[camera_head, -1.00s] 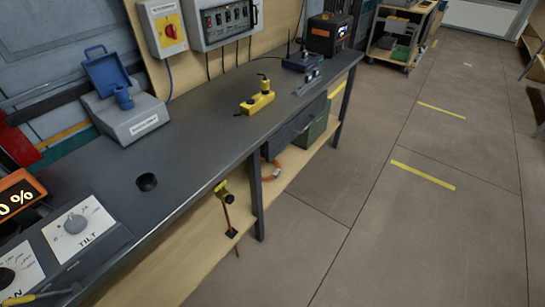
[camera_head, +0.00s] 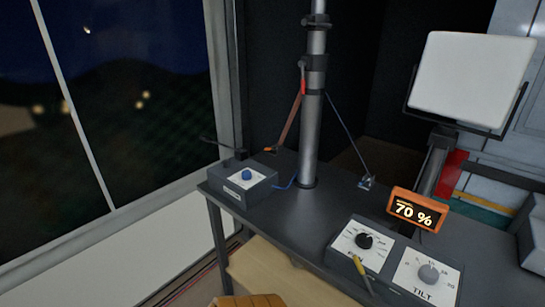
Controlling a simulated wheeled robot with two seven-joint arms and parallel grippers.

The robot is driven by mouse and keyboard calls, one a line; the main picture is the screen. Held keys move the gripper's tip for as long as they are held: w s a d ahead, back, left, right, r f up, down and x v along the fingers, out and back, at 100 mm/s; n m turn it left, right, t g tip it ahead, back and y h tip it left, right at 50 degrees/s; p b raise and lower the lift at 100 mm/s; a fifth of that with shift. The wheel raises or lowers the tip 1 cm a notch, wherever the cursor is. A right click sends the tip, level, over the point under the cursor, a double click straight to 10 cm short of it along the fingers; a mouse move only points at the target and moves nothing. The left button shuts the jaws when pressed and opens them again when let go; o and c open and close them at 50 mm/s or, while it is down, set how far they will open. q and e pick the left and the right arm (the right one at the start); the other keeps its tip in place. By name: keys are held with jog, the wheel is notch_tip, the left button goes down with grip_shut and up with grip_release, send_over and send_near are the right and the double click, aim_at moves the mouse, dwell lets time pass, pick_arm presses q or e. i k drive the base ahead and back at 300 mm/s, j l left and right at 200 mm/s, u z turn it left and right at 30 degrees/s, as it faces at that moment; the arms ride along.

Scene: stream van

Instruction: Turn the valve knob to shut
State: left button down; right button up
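No knob in view is legibly marked as a valve. A blue knob (camera_head: 246,174) sits on a small grey box (camera_head: 236,192) at the bench's left end; its label is too small to read. A blue hose (camera_head: 290,184) runs from this box toward the mast foot. A black knob (camera_head: 364,241) and a grey knob (camera_head: 429,274) are on panels at the lower right; the grey one's panel reads TILT. Neither of my grippers is in view.
A metal mast (camera_head: 313,125) rises from the dark bench (camera_head: 335,205). An orange display (camera_head: 414,211) reads 70 %, near a white lamp panel (camera_head: 473,80). A yellow-handled tool (camera_head: 361,272) lies by the knob panels. A dark window (camera_head: 125,90) is at the left.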

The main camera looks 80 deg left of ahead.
aim_at(246, 175)
jog(key=u, duration=2.7)
